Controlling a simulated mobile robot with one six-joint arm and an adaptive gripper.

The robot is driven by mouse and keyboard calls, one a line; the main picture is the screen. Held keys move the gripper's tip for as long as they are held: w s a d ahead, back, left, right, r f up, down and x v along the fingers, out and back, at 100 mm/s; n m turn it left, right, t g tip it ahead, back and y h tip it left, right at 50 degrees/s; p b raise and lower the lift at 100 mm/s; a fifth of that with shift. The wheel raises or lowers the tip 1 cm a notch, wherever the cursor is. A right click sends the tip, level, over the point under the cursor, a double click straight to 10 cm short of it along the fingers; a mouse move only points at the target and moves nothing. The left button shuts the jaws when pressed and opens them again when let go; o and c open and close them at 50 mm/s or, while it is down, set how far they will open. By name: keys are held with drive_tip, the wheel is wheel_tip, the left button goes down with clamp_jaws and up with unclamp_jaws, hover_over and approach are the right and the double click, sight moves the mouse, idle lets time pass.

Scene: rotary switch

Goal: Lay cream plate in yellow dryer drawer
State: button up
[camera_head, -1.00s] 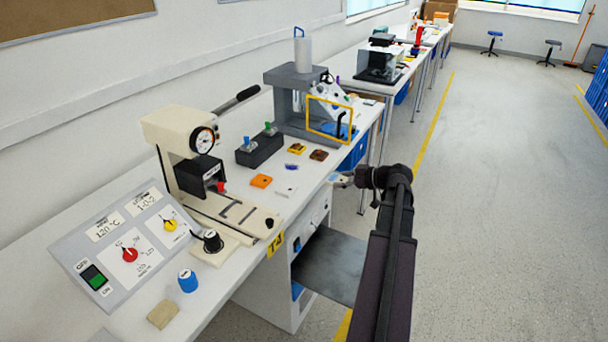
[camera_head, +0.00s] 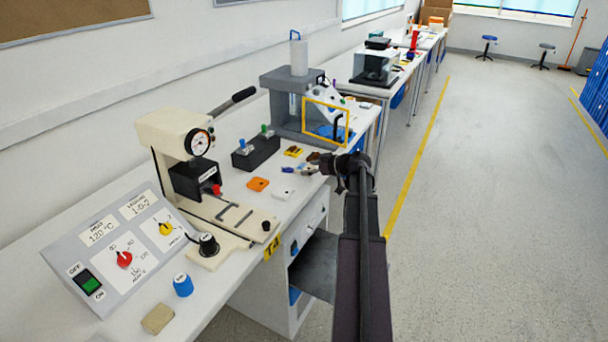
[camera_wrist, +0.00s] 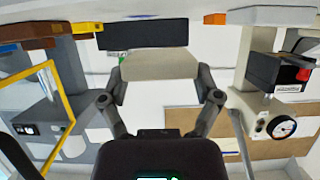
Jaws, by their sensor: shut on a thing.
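My gripper (camera_head: 310,169) reaches over the bench's front edge in the head view. In the wrist view, my gripper (camera_wrist: 161,78) is shut on a flat cream plate (camera_wrist: 160,65), one finger at each side. The arm hides most of the plate in the head view. A yellow rectangular frame (camera_head: 347,124) stands on the front of a grey machine (camera_head: 277,80) beyond the gripper. It also shows at the left of the wrist view as a yellow frame (camera_wrist: 66,104). I cannot tell which part is a drawer. The plate is apart from the frame.
A black box with coloured toggles (camera_head: 257,152) stands behind the gripper. Orange (camera_head: 258,184), white (camera_head: 284,193) and yellow (camera_head: 293,152) pieces lie on the bench. A cream press (camera_head: 170,130) and control panel (camera_head: 118,245) are at left. The aisle at right is clear.

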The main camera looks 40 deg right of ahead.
sight(304, 178)
idle(0.3)
drive_tip(key=shift+w+f, duration=0.1)
drive_tip(key=shift+w, duration=0.5)
drive_tip(key=shift+w+a+f+b, duration=0.1)
drive_tip(key=shift+w+f+b, duration=0.75)
drive_tip(key=shift+b, duration=0.1)
drive_tip(key=shift+s+f+b, duration=0.1)
drive_tip(key=shift+f+b, duration=0.65)
drive_tip(key=shift+f, duration=0.2)
drive_tip(key=o, duration=0.9)
